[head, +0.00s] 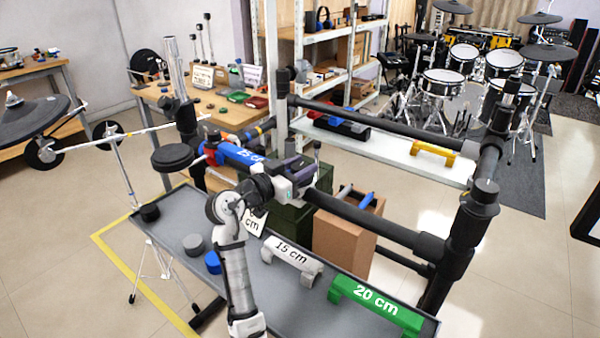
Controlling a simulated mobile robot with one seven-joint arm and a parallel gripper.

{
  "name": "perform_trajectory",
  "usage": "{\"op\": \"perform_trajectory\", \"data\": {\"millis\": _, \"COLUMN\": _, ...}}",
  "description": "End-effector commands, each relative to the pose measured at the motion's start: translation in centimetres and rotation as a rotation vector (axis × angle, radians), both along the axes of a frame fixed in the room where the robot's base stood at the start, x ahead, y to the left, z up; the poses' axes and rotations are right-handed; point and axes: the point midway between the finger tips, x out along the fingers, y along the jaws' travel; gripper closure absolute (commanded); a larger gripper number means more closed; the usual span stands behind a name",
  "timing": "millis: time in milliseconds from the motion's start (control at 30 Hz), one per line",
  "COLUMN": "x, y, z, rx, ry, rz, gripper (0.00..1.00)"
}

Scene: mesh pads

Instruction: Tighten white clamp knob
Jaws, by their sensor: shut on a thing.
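My gripper (304,180) is at the front black tube of the rack (375,221), near the middle of the picture. It is shut at the clamp there, and the white clamp knob is mostly hidden by the gripper and too small to make out well. The clamp sits on the tube beside a thin upright rod. My arm comes up from the bottom, over the grey tray table, and bends right to the tube.
The grey tray (175,221) holds a white 15 cm spacer (292,257), a green 20 cm spacer (375,307) and small round pads. A cardboard box (340,246) stands behind. Drums fill the back right.

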Motion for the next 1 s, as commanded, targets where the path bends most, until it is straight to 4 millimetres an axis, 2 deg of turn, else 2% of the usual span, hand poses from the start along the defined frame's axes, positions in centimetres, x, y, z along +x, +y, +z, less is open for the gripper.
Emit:
{"op": "perform_trajectory", "data": {"millis": 400, "x": 0.06, "y": 0.0, "z": 0.02, "rx": -0.001, "ry": 0.001, "rz": -0.005, "gripper": 0.86}}
{"op": "perform_trajectory", "data": {"millis": 433, "x": 0.06, "y": 0.0, "z": 0.02, "rx": -0.001, "ry": 0.001, "rz": -0.005, "gripper": 0.6}}
{"op": "perform_trajectory", "data": {"millis": 600, "x": 0.05, "y": -0.01, "z": 0.01, "rx": -0.001, "ry": 0.001, "rz": -0.005, "gripper": 0.41}}
{"op": "perform_trajectory", "data": {"millis": 867, "x": -0.01, "y": 0.06, "z": -0.02, "rx": -0.001, "ry": 0.001, "rz": -0.005, "gripper": 0.41}}
{"op": "perform_trajectory", "data": {"millis": 1000, "x": -0.72, "y": 0.88, "z": -0.11, "rx": -0.001, "ry": 0.0, "rz": -0.002, "gripper": 0.41}}
